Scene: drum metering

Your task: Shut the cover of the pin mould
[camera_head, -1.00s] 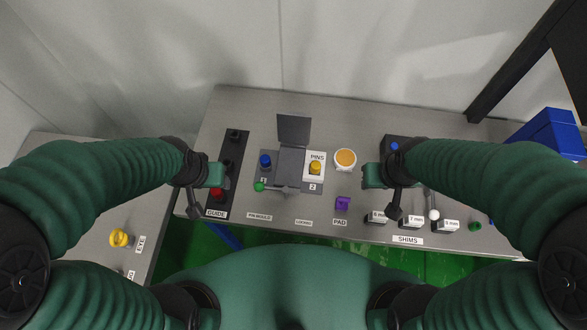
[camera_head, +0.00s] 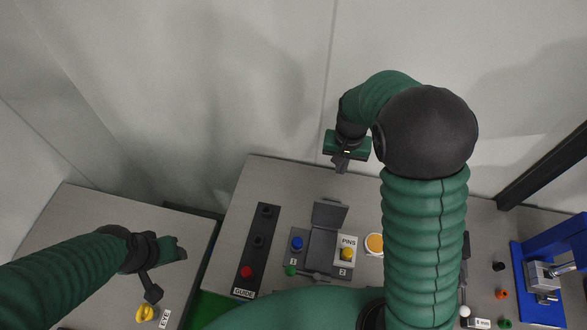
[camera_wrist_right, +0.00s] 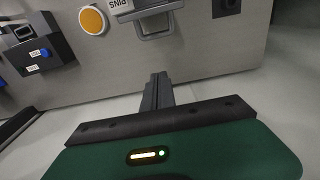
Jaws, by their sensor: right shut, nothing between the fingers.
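The grey pin mould (camera_head: 321,248) sits on the bench between the blue and yellow buttons. Its cover (camera_head: 330,213) stands open, tilted up at the back. My right gripper (camera_head: 341,164) is shut and empty, raised beyond the cover near the bench's back edge. In the right wrist view its closed fingers (camera_wrist_right: 158,88) point at the bench, apart from the cover's grey frame (camera_wrist_right: 155,22). My left gripper (camera_head: 152,292) hangs over the left side table; its finger opening cannot be made out.
A yellow button (camera_head: 347,254) labelled PINS and a blue button (camera_head: 297,243) flank the mould. A dark guide strip (camera_head: 258,241) lies to the left, an orange round pad (camera_head: 375,243) to the right. A blue fixture (camera_head: 540,285) stands far right. My right arm hides part of the bench.

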